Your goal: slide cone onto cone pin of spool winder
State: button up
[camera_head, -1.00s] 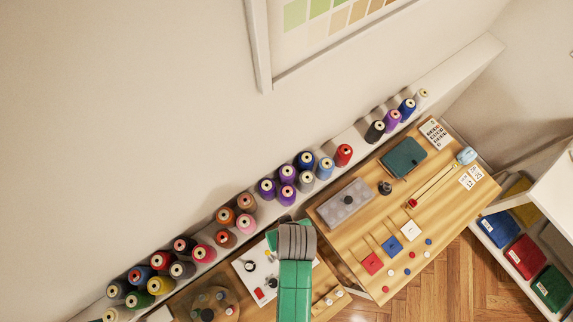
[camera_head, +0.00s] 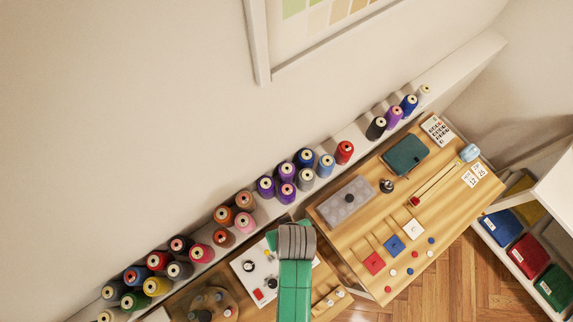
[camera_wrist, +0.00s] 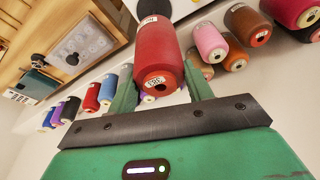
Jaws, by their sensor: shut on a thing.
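A red cone (camera_wrist: 160,52) with a small label on its end is between the two green fingers of my gripper (camera_wrist: 158,75) in the wrist view. My gripper is shut on it, and the cone's labelled end faces the camera. In the head view my green and grey arm hides the gripper and the held cone. A white plate (camera_head: 242,268) with black round parts and a red part, likely the spool winder, lies on the wooden table beside my arm, partly covered by it. I cannot make out the cone pin clearly.
A shelf along the wall holds many coloured cones (camera_head: 286,172). The right table carries a clear lidded box (camera_head: 345,202), a teal book (camera_head: 406,156), and colored squares (camera_head: 393,245). A round wooden tray (camera_head: 208,304) stands left of the plate.

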jog(key=shift+f+b, duration=0.35)
jog(key=shift+f, duration=0.55)
jog(key=shift+f, duration=0.1)
jog(key=shift+f+b, duration=2)
jog(key=shift+f, duration=1.35)
jog(key=o, duration=1.5)
jog(key=shift+c, duration=0.2)
jog(key=v, duration=0.8)
